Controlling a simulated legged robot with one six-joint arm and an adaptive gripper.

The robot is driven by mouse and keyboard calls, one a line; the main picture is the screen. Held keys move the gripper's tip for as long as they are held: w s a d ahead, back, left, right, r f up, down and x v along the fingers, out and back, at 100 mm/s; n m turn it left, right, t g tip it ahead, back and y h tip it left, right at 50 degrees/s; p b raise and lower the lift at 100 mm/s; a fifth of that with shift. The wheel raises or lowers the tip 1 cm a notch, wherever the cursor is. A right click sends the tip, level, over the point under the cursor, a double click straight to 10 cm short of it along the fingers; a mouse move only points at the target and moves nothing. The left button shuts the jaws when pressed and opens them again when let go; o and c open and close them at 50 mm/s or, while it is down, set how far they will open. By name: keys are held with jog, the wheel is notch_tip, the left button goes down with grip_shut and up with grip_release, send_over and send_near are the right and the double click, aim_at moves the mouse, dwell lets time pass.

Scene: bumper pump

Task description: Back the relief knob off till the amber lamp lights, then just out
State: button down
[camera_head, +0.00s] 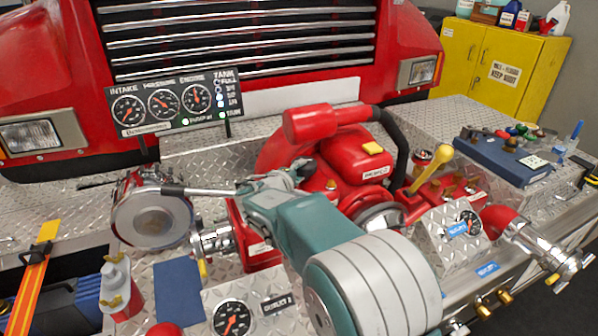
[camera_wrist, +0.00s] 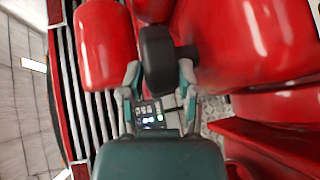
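My gripper (camera_wrist: 159,76) has its two fingers apart, one on each side of a black, rounded knob-like part (camera_wrist: 157,52). The fingers look close to its sides; whether they press on it I cannot tell. In the head view my gripper (camera_head: 298,172) is at the left side of the red pump engine (camera_head: 352,160), below the red cylinder on top, and a dark part shows at its tip. The gauge panel (camera_head: 174,102) stands behind to the left, with small green and bluish-white lights along its lower and right parts. I see no clearly amber light. The panel also shows small between the fingers (camera_wrist: 152,112).
A black hose (camera_head: 398,135) and a yellow-knobbed lever (camera_head: 432,165) stand right of the engine. A large chrome cap (camera_head: 151,218) is at left with a rod toward my gripper. Round gauges (camera_head: 232,318) sit in front. A blue case (camera_head: 505,155) lies at right.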

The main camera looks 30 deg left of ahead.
jog(key=shift+d+n+y, duration=0.3)
jog(key=shift+n+y, duration=0.7)
jog(key=shift+y, duration=0.2)
jog(key=shift+d+f+n+g+y, duration=0.15)
jog(key=shift+n+g+y, duration=0.25)
jog(key=shift+n+y, duration=0.6)
jog(key=c, duration=0.6)
grip_release()
jog(key=shift+w, duration=0.1)
